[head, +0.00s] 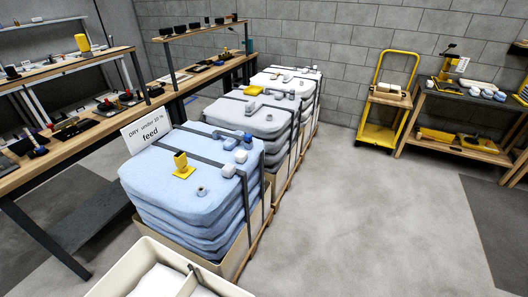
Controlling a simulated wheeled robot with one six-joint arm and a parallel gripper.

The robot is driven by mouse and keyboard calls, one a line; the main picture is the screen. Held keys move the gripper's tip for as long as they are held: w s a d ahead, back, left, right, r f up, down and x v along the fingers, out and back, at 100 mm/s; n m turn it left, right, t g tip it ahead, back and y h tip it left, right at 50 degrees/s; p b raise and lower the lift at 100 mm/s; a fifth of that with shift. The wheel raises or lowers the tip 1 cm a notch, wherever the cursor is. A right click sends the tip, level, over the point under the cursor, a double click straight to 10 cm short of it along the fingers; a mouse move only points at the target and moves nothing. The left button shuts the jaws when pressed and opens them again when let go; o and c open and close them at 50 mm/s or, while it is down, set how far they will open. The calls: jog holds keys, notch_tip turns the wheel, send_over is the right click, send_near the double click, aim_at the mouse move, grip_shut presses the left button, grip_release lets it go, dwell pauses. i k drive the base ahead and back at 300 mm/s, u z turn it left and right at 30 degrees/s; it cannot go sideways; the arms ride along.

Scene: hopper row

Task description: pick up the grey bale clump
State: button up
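A row of strapped, stacked bales runs away from me. The middle bale (228,114) is grey, and small grey clumps lie on its top. One grey clump (278,95) is toward its right side and another (250,106) is close to a dark strap. They are small, and I cannot tell which is the task's clump. My gripper is not in view.
A cream bin (125,268) is in front. Workbenches (60,150) line the left. A yellow cart (385,110) stands at the back. Right floor (370,220) is clear.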

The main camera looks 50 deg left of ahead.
aim_at(229, 170)
jog(key=i, duration=1.9)
jog(key=u, duration=4)
jog(key=i, duration=1)
